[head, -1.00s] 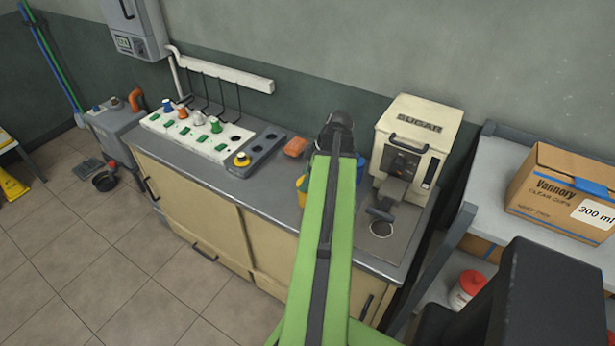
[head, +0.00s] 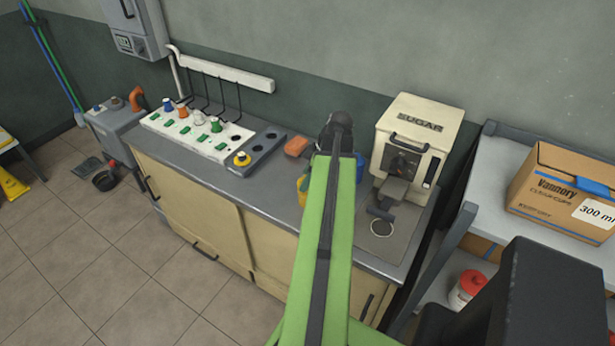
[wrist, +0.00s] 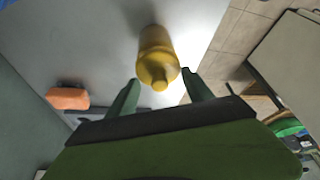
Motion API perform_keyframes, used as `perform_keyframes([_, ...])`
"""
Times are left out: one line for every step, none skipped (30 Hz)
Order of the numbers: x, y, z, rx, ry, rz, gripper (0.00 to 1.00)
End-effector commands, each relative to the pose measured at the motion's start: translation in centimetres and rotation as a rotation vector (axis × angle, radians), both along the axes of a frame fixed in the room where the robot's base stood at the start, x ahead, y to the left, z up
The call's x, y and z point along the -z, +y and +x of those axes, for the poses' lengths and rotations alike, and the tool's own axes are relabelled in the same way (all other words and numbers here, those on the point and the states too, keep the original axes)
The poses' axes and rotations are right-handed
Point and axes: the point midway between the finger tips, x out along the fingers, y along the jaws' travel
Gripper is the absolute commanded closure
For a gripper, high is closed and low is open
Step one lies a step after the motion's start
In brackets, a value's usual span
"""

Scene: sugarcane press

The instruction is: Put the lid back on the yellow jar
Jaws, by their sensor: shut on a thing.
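The yellow jar (wrist: 154,40) stands on the grey counter in the wrist view, seen from above. Its yellow lid (wrist: 157,73), with a small knob, is at the jar's near end, between the fingertips of my gripper (wrist: 160,78). The gripper appears shut on the lid's rim. The lid looks lined up with the jar, but I cannot tell whether it touches it or is just above. In the head view, my arm hides the gripper and most of the jar; a yellow patch of the jar (head: 302,198) shows left of the arm.
An orange block (head: 296,146) lies on the counter (head: 262,192) beside the jar. The cream SUGAR machine (head: 415,140) stands right of my arm. A white panel with knobs (head: 190,137) is to the left. A shelf with a cardboard box (head: 560,190) is at right.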

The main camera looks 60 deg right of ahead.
Motion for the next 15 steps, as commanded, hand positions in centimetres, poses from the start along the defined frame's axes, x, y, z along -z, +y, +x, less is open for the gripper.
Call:
perform_keyframes([-0.01,0.0,-0.01,0.0,0.0,0.0,0.78])
perform_keyframes([-0.01,0.0,-0.01,0.0,0.0,0.0,0.78])
perform_keyframes([-0.01,0.0,-0.01,0.0,0.0,0.0,0.78])
perform_keyframes([0.02,-0.01,-0.01,0.0,0.0,0.0,0.78])
perform_keyframes([0.05,-0.01,-0.02,0.0,0.0,0.0,0.78])
perform_keyframes([0.07,-0.02,-0.02,0.0,0.0,0.0,0.78])
perform_keyframes([0.06,-0.02,-0.02,0.0,0.0,0.0,0.78])
perform_keyframes([0.05,-0.02,-0.03,0.001,0.0,0.0,0.78])
perform_keyframes([0.05,-0.02,-0.03,0.001,0.0,0.0,0.78])
perform_keyframes([0.05,-0.02,-0.03,0.001,0.0,0.0,0.78])
perform_keyframes([0.05,-0.02,-0.03,0.001,0.0,0.0,0.78])
perform_keyframes([0.04,-0.03,-0.04,0.001,0.0,0.0,0.78])
perform_keyframes([0.04,-0.03,-0.04,0.001,0.0,0.0,0.78])
perform_keyframes([0.04,-0.03,-0.04,0.001,0.0,0.0,0.78])
perform_keyframes([0.04,-0.03,-0.04,0.001,0.0,0.0,0.36])
